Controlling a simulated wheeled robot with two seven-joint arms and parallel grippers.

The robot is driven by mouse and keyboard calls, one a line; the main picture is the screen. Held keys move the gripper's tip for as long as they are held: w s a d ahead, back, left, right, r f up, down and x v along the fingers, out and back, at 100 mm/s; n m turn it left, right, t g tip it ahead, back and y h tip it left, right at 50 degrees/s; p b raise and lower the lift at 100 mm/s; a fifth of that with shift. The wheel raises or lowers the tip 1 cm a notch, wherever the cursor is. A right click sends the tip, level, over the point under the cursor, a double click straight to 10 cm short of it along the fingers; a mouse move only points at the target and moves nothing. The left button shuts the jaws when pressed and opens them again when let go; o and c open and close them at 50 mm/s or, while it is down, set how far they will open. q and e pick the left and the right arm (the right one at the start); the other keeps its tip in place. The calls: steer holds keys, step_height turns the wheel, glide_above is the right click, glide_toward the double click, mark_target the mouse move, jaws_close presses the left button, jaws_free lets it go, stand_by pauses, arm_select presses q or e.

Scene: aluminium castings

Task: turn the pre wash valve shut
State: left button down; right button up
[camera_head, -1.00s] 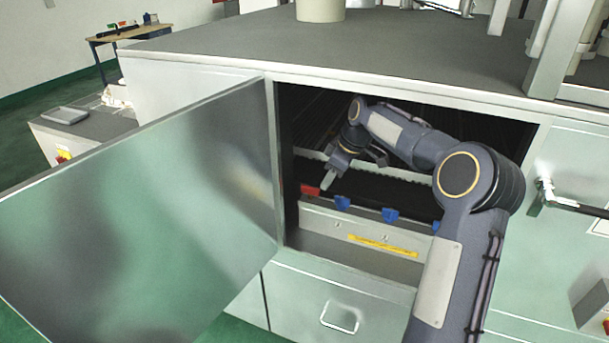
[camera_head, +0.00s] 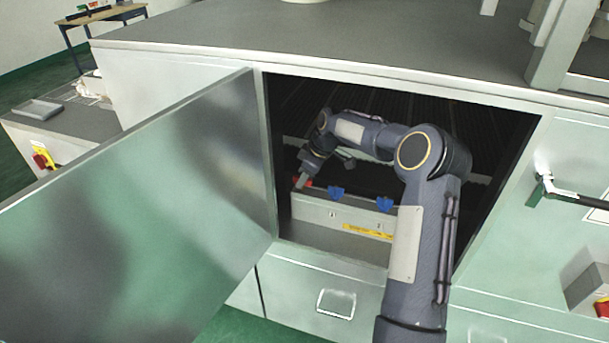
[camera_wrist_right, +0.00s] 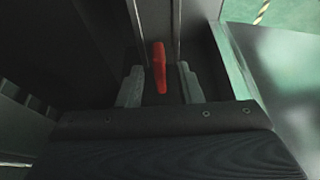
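The red valve handle (camera_wrist_right: 159,68) stands between the two fingers of my right gripper (camera_wrist_right: 160,86) in the right wrist view. The fingers are apart, with a gap on each side of the handle. In the head view the right gripper (camera_head: 302,183) reaches into the open cabinet, and a bit of the red handle (camera_head: 308,182) shows beside its fingers. Two blue handles (camera_head: 336,193) (camera_head: 384,204) sit to the right along the same grey box. No label naming the pre wash valve is readable. My left gripper is not in view.
The open cabinet door (camera_head: 150,190) stands to the left of the opening. The grey box (camera_head: 335,217) with a yellow strip (camera_head: 366,231) lies inside the cabinet. The opening's frame surrounds my right arm. A dark worktop (camera_head: 330,35) lies above.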

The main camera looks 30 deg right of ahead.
jaws_close()
